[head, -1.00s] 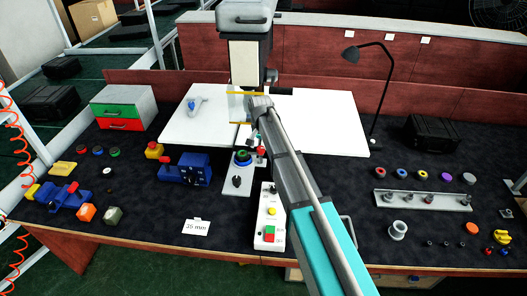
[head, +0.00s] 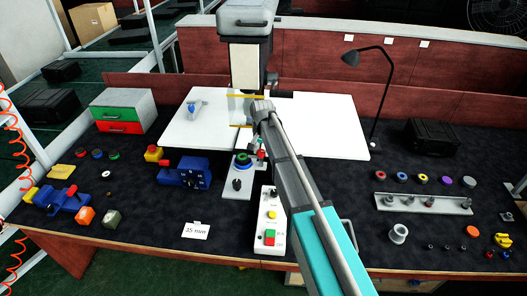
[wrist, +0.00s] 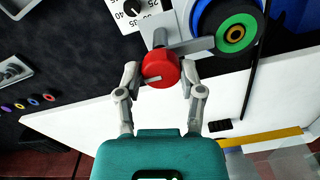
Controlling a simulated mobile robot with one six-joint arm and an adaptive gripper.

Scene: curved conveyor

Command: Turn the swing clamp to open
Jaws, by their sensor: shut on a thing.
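The swing clamp shows in the wrist view as a red round knob (wrist: 160,68) with a grey metal bar (wrist: 196,46) that reaches right, onto the blue and green round part (wrist: 233,35). My gripper (wrist: 159,72) has one finger on each side of the red knob and is shut on it. In the head view the red knob (head: 262,154) shows as a small red spot beside my arm, right of the blue and green round part (head: 242,161). My arm hides most of the clamp and my fingers there.
A dial with numbers (wrist: 135,10) sits close to the clamp. A white control box (head: 269,222) with buttons stands in front, and a blue device (head: 182,171) stands to the left. White boards (head: 325,125) lie behind, beside the upright machine (head: 247,65).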

